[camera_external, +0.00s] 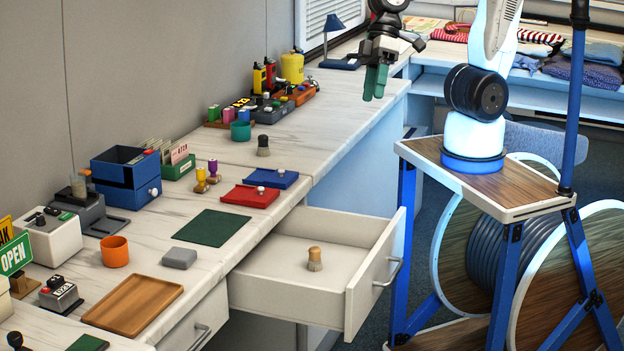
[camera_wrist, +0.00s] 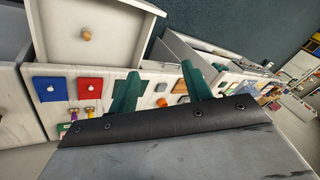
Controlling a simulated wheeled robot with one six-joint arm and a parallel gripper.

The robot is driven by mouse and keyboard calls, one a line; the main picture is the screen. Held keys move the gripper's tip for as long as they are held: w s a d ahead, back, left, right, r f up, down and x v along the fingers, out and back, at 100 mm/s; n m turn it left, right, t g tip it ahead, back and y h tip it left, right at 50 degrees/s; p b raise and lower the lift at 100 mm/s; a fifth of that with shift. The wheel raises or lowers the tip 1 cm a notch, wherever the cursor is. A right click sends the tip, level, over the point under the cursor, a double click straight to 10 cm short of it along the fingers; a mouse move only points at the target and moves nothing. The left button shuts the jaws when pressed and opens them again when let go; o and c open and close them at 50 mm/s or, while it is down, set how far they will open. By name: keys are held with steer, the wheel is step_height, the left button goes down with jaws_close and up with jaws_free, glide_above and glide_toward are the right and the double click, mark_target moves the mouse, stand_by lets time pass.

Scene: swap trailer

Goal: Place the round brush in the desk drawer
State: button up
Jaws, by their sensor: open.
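A small round brush (camera_external: 315,260) with a tan wooden handle and pale bristles stands upright inside the open desk drawer (camera_external: 262,293). The wrist view also shows this brush (camera_wrist: 87,36) in the drawer (camera_wrist: 55,48) at upper left. A second, dark grey brush-like piece (camera_external: 263,146) stands on the desk behind the red and blue mats. My gripper (camera_external: 374,94) is raised high above the desk's far right end, well away from the drawer. Its green fingers are apart and empty in the wrist view (camera_wrist: 160,68).
A green mat (camera_external: 212,227), an orange cup (camera_external: 115,251) and a wooden tray (camera_external: 132,304) are nearer. The drawer juts out past the desk front; its floor around the brush is bare.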

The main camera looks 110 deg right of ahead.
steer(key=s+d+n+g+h, duration=0.1)
steer(key=s+d, duration=0.3)
steer(key=s, duration=0.4)
steer(key=s+d+r+n+g+h, duration=0.1)
steer(key=s+d+h, duration=0.1)
steer(key=s+d, duration=0.3)
steer(key=s, duration=0.3)
steer(key=shift+r+g+h, duration=0.15)
steer(key=shift+g+h, duration=0.15)
steer(key=shift+g, duration=0.1)
